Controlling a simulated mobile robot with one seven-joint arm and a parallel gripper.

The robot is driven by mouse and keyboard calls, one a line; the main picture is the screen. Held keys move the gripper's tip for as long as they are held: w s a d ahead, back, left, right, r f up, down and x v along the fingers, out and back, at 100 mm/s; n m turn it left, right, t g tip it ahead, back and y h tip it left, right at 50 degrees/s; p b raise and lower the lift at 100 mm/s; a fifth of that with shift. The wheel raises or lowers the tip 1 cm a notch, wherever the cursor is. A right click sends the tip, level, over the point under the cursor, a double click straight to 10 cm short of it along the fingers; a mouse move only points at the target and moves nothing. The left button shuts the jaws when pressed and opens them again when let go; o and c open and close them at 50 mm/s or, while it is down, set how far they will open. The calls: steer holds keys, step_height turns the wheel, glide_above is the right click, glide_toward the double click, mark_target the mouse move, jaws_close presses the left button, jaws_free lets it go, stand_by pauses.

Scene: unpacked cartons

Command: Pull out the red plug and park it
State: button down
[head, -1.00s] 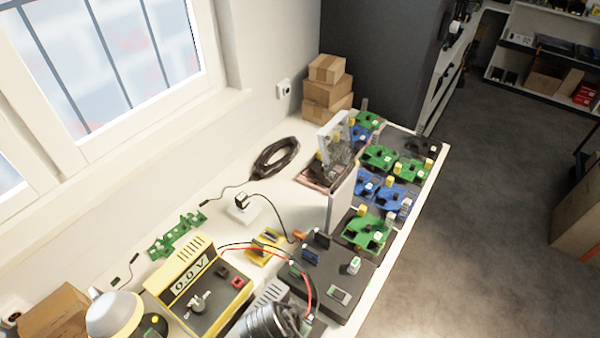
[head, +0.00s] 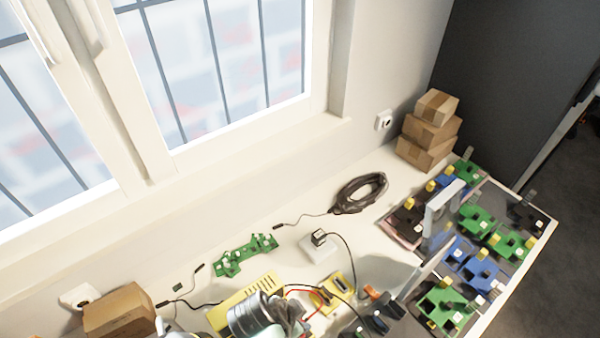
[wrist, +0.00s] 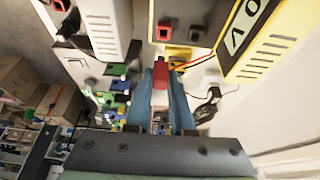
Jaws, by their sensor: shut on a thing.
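In the wrist view the red plug (wrist: 160,76) is between the two blue fingers of my gripper (wrist: 161,82), which is shut on it. A red socket (wrist: 164,31) shows above the plug, with a gap between them in the picture; how far apart they are in depth I cannot tell. A red lead (wrist: 202,57) runs near the yellow power supply (wrist: 256,38). In the head view the yellow power supply (head: 246,293) is partly hidden behind my grey arm, and the plug cannot be made out there. No parking place can be identified clearly.
Green and blue circuit boards (head: 478,220) crowd the right end of the bench. A coiled black cable (head: 360,192), a white adapter (head: 319,247) and a loose green board (head: 245,255) lie behind. Stacked cartons (head: 428,130) stand in the corner. Bare bench shows between them.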

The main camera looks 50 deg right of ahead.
steer(key=shift+w+f, duration=0.15)
steer(key=shift+w, duration=0.05)
steer(key=shift+s+a+f+b, duration=0.1)
steer(key=shift+s+f+b, duration=0.05)
steer(key=shift+f+b, duration=0.75)
step_height(320, 180, down, 3)
steer(key=b, duration=0.3)
steer(key=shift+f+b, duration=0.2)
steer(key=shift+b, duration=0.1)
steer(key=shift+p, duration=0.35)
steer(key=shift+f+b, duration=0.35)
steer(key=shift+f, duration=0.35)
stand_by(1.7)
steer(key=c, duration=0.7)
jaws_free()
steer(key=shift+r, duration=0.15)
